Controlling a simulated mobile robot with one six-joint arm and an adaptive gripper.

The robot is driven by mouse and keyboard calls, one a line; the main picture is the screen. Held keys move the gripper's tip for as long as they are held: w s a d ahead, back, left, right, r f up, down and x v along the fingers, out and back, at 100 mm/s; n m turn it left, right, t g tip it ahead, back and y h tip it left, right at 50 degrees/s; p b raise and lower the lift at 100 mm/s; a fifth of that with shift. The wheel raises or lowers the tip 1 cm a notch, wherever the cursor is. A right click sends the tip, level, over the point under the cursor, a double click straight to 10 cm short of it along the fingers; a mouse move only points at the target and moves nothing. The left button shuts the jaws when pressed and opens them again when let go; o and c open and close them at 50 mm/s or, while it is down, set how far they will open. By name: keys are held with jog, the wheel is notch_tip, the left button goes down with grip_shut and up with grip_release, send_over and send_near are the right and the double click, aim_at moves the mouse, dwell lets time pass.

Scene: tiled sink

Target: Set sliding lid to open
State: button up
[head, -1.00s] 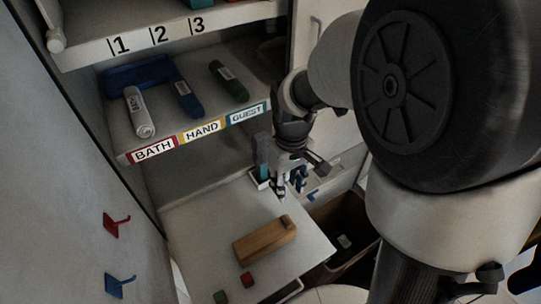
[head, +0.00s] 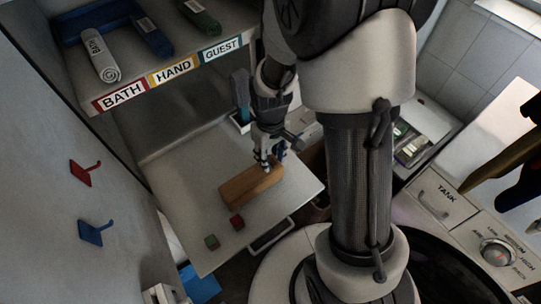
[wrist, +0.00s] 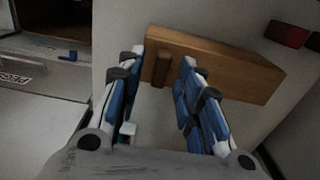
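A long wooden box (head: 243,188) lies on the pale pull-out shelf (head: 185,165). The wrist view shows the box's wooden side (wrist: 225,72) and a small upright wooden knob (wrist: 161,69) at one end. I cannot make out a seam between lid and box. My gripper (head: 268,164) is low at the box's far right end. In the wrist view my gripper (wrist: 163,62) is open, with blue-padded fingers on either side of the knob. A gap shows between the knob and each finger.
Red (head: 85,172) and blue (head: 95,232) hooks stick out from the left wall. A labelled shelf (head: 150,80) with rolled towels overhangs behind. The pale shelf's left part is clear.

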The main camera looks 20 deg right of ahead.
jog(key=shift+c, duration=0.5)
grip_shut()
